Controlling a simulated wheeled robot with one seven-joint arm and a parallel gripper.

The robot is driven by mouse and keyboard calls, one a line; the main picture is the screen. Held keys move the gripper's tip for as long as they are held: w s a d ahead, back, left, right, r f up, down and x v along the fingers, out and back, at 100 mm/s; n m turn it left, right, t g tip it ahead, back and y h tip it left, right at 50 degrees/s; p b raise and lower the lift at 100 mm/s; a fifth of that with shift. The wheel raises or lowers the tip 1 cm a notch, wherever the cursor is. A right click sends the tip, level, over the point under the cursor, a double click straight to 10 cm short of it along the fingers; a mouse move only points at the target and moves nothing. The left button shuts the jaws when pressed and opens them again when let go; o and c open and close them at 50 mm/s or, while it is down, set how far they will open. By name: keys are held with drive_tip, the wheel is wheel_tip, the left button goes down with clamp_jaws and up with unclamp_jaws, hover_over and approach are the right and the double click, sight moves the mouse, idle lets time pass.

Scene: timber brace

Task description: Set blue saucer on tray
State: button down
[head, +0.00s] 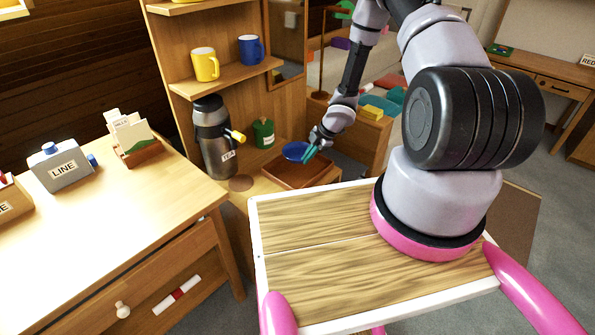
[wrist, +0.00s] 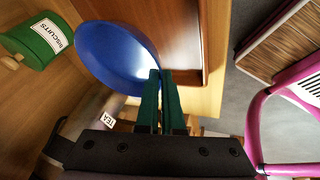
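The blue saucer (head: 294,151) shows just left of my gripper (head: 309,154), over the back part of the brown wooden tray (head: 288,184). In the wrist view the saucer (wrist: 112,55) is large and close, and its right rim meets the fingertips of my gripper (wrist: 160,74). The green fingers are nearly together with the rim between them, so the gripper looks shut on the saucer. The tray (wrist: 206,40) lies beyond and to the right of the saucer in that view. Whether the saucer touches the tray cannot be told.
A green biscuit tin (head: 263,133) stands behind the tray. A steel flask (head: 214,137) stands to its left on the same wooden surface. A shelf above holds a yellow mug (head: 205,64) and a blue mug (head: 250,50). The tray's front part is bare.

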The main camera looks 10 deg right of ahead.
wheel_tip(320, 180, down, 7)
drive_tip(key=shift+a+f, duration=0.1)
idle(0.3)
drive_tip(key=c, duration=1.1)
unclamp_jaws()
drive_tip(key=shift+o, duration=0.2)
drive_tip(key=v, duration=1.2)
